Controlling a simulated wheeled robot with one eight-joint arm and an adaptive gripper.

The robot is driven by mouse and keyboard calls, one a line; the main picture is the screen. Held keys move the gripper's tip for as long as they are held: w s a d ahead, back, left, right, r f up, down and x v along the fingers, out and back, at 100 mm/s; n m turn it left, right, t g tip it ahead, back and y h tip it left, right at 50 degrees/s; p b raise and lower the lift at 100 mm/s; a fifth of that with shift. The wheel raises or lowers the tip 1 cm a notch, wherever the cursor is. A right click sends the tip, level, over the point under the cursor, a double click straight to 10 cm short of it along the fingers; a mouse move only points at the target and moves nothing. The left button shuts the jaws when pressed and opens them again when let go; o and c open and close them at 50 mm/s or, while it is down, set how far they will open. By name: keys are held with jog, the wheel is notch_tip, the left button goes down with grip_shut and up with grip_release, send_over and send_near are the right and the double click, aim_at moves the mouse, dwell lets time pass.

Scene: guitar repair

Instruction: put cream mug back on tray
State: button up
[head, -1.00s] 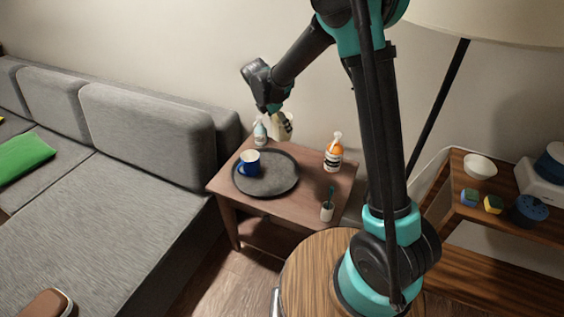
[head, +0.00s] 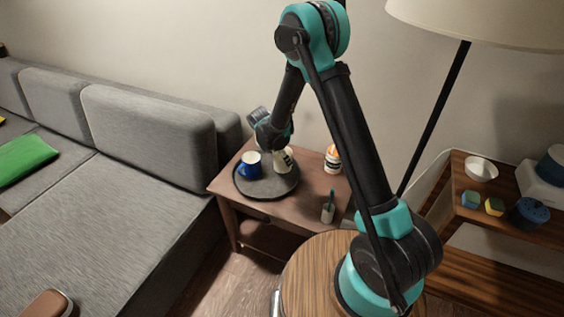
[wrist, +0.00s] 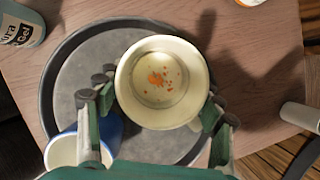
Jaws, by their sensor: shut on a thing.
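The cream mug (head: 283,163) is upright between the fingers of my gripper (head: 282,151), over the right part of the dark round tray (head: 270,191). In the wrist view I look down into the mug (wrist: 163,82); orange specks show inside it. The gripper fingers (wrist: 160,104) are shut on it from both sides. I cannot tell whether its base touches the tray or is slightly above. A blue mug (head: 249,168) stands on the tray to the left, close to the left finger; it also shows in the wrist view (wrist: 112,133).
The tray lies on a wooden side table (head: 222,182). An orange-and-white bottle (head: 332,160) is partly hidden behind my arm, and a small cup with a brush (head: 328,212) stands at the front right. A gel bottle (wrist: 22,25) stands beside the tray.

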jog(key=shift+f, duration=1.05)
jog(key=shift+f, duration=0.1)
jog(key=o, duration=1.8)
jog(key=shift+c, duration=0.2)
